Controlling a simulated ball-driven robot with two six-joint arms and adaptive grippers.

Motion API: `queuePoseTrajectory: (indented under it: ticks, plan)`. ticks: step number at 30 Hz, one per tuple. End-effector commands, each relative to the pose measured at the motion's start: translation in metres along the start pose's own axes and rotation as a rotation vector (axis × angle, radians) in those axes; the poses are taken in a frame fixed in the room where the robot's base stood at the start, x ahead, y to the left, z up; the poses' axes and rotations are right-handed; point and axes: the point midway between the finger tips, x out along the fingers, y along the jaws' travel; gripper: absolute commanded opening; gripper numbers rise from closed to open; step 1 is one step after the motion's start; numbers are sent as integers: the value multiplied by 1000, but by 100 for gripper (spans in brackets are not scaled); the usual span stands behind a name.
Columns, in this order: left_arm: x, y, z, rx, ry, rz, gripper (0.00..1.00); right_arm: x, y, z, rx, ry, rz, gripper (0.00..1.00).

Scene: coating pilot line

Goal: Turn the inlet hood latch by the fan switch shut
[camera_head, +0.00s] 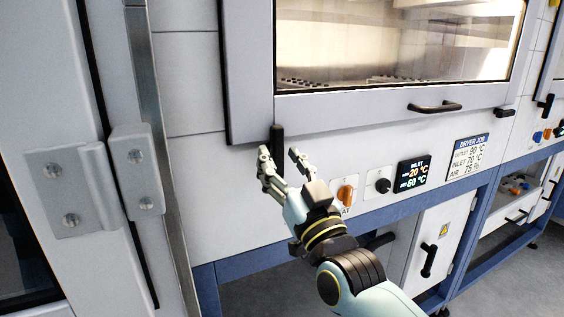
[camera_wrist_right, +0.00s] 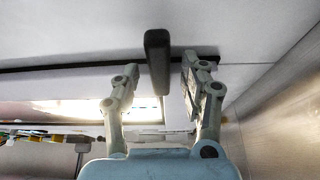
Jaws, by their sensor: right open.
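The hood (camera_head: 350,110) has a wide window and is closed down over the panel. A black latch (camera_head: 277,138) at its lower left edge stands upright. A second black latch (camera_head: 505,113) at its lower right lies nearly level. My right gripper (camera_head: 279,156) is open just below the upright latch. In the right wrist view the dark latch bar (camera_wrist_right: 157,58) shows between the two spread fingers, with space on both sides; I cannot tell whether it touches either. An orange knob (camera_head: 346,194) and a black knob (camera_head: 383,186) sit to its right; their labels are mostly hidden or unreadable. My left gripper is not in view.
A black hood handle (camera_head: 435,106) sticks out right of the gripper. A temperature display (camera_head: 413,173) and a job card (camera_head: 466,157) are on the panel. A hinged door post (camera_head: 90,185) stands at the left. A blue frame (camera_head: 370,215) runs below.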

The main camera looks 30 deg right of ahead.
Motion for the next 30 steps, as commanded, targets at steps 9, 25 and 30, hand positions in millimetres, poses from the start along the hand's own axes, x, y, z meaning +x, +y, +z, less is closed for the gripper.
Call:
queuePoseTrajectory:
  ticks: [9,25,30]
  plan:
    - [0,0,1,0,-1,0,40,-31,0,1,-1,-3,0,44]
    - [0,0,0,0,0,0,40,-119,0,1,-1,-2,0,44]
    - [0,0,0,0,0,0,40,-121,0,0,0,0,0,44]
